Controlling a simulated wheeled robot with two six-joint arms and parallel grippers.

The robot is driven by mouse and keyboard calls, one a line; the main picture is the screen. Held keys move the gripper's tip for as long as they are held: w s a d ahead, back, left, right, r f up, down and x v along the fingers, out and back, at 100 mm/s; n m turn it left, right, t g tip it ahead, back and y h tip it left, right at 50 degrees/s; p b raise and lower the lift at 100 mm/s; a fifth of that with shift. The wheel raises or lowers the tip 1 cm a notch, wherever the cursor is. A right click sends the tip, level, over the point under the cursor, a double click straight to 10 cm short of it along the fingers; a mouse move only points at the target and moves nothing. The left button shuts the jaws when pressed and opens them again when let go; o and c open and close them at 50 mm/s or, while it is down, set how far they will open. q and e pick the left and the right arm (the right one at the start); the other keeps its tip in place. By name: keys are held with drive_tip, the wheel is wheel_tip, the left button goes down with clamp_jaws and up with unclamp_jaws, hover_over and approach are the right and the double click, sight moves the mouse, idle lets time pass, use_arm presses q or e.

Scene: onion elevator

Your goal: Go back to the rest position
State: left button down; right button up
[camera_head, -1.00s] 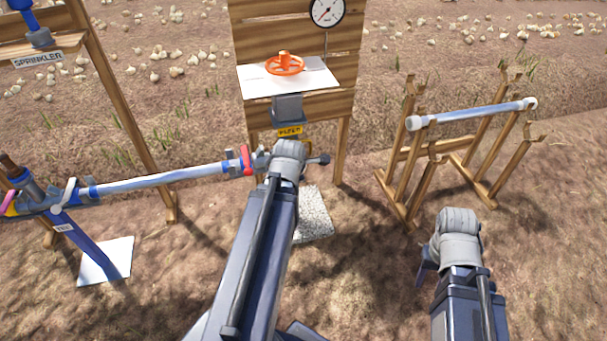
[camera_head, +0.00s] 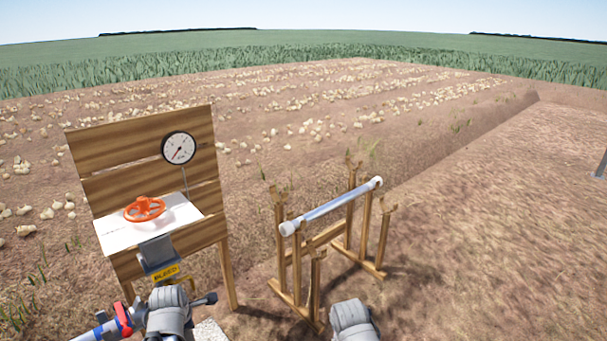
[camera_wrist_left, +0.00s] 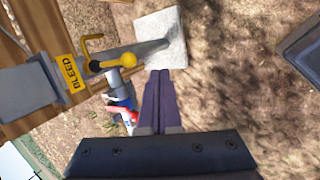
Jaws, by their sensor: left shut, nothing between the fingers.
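My left gripper (camera_wrist_left: 160,88) shows in the left wrist view with its two dark fingers shut together and nothing between them. Its fingertips are beside the grey bar by the bleed valve, over the pale slab (camera_wrist_left: 162,30); I cannot tell whether they touch the bar. The yellow BLEED tag (camera_wrist_left: 70,78) and a yellow ball-ended handle (camera_wrist_left: 128,61) are to the left of the fingers. In the head view only my left arm's grey wrist shows at the bottom left, hiding the fingers. My right wrist shows at the bottom middle; its gripper is out of frame.
A wooden panel (camera_head: 90,160) carries a gauge (camera_head: 179,148) and an orange handwheel (camera_head: 145,209) on a white sheet. A blue pipe with a red clamp (camera_head: 123,319) lies at bottom left. A wooden rack (camera_head: 314,290) holds a white pipe (camera_head: 335,207). Bare soil on the right is free.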

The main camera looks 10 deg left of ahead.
use_arm(q)
drive_tip(key=s+d+r+m+g+p, duration=0.2)
drive_tip(key=d+r+m+p, duration=0.4)
drive_tip(key=d+m, duration=0.3)
drive_tip(key=s+d+r+m+g+p, duration=0.1)
drive_tip(key=s+d+r+m+p, duration=0.3)
drive_tip(key=d+r+m+p, duration=0.3)
drive_tip(key=s+d+r+m+g+p, duration=0.2)
drive_tip(key=d+r+m+p, duration=0.4)
drive_tip(key=d+m, duration=0.7)
drive_tip(key=shift+s+d+r+g+h+p, duration=0.15)
drive_tip(key=shift+s+d+g+h+p, duration=0.2)
drive_tip(key=shift+s+d+p, duration=0.4)
drive_tip(key=shift+w+d, duration=0.15)
drive_tip(key=shift+w, duration=0.05)
